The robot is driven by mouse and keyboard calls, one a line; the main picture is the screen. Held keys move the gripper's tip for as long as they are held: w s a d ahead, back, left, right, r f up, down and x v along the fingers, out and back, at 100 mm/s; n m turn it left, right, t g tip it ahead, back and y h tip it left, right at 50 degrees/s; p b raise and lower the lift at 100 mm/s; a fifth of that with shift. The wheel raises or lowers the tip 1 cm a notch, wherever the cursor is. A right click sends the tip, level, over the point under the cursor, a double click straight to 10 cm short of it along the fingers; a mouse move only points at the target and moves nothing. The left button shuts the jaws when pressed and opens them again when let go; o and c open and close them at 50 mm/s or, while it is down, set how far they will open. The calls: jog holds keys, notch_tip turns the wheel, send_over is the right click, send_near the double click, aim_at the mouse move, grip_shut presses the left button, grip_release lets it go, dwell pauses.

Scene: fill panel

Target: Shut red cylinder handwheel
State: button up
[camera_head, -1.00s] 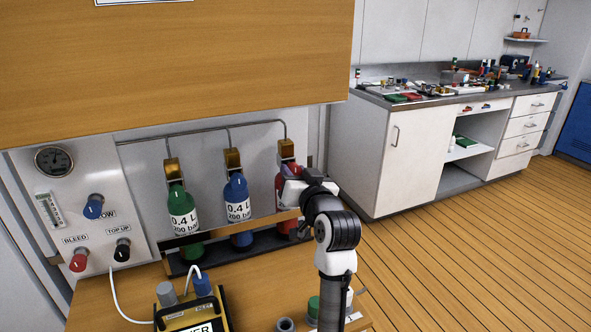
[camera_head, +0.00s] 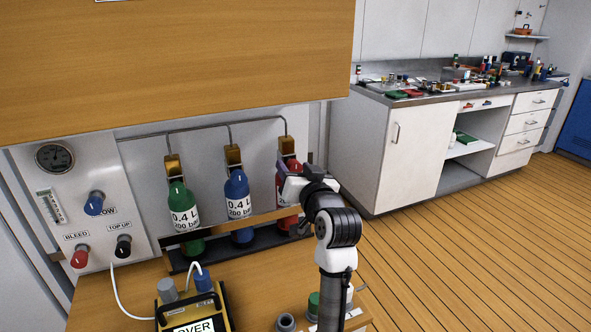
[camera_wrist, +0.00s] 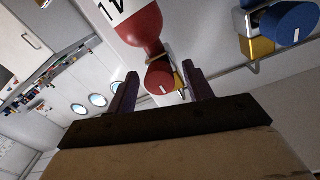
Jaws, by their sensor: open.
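The red cylinder (camera_head: 285,190) stands at the right end of the row in the rack, partly hidden by my arm. It also shows in the wrist view (camera_wrist: 142,30). Its red handwheel (camera_wrist: 160,78), with a white mark, lies between and a little beyond the two fingers of my gripper (camera_wrist: 158,85). The fingers are open, one on each side of the wheel; I cannot tell whether either touches it.
The blue cylinder (camera_head: 237,195) and green cylinder (camera_head: 183,208) stand to the left. The blue handwheel (camera_wrist: 291,23) is near in the wrist view. A wooden rail (camera_head: 265,217) crosses the rack. The gauge panel (camera_head: 105,190) is left; a yellow device (camera_head: 190,312) is in front.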

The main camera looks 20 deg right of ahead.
jog(key=s+b, duration=0.2)
jog(key=s, duration=1.1)
jog(key=shift+s+b, duration=0.35)
